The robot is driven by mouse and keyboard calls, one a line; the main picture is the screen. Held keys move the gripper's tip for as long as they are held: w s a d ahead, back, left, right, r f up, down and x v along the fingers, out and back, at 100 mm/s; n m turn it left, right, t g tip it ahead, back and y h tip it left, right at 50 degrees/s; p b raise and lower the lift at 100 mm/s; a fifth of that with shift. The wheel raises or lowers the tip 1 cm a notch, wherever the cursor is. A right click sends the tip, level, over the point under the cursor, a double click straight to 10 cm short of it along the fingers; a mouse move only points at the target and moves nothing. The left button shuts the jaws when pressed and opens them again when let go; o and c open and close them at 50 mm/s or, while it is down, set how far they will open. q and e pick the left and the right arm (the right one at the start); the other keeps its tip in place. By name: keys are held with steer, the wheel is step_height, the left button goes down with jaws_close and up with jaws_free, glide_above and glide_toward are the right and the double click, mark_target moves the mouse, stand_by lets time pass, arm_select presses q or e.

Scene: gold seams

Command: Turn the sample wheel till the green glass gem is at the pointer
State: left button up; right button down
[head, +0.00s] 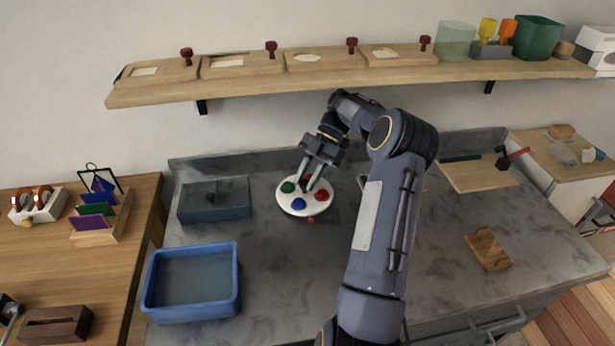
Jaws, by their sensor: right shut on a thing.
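The sample wheel (292,209) is a white disc lying on the grey counter near its middle. Another reddish gem shows partly at the back, behind the fingers. A small red pointer (311,219) is at the wheel's front edge, between the blue and red gems; the green gem is away from it. My right gripper (305,184) points down over the wheel, shut on its middle part; the fingers hide the exact grip. My left gripper is not in view.
A blue tub (192,317) stands front left and a grey box (214,212) behind it. A wooden shelf (350,86) with trays and cups runs above. A wooden block (487,249) lies at right. My right arm covers the counter right of the wheel.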

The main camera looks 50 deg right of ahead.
stand_by(0.3)
steer(key=c, duration=1.1)
jaws_free()
steer(key=shift+c, duration=0.2)
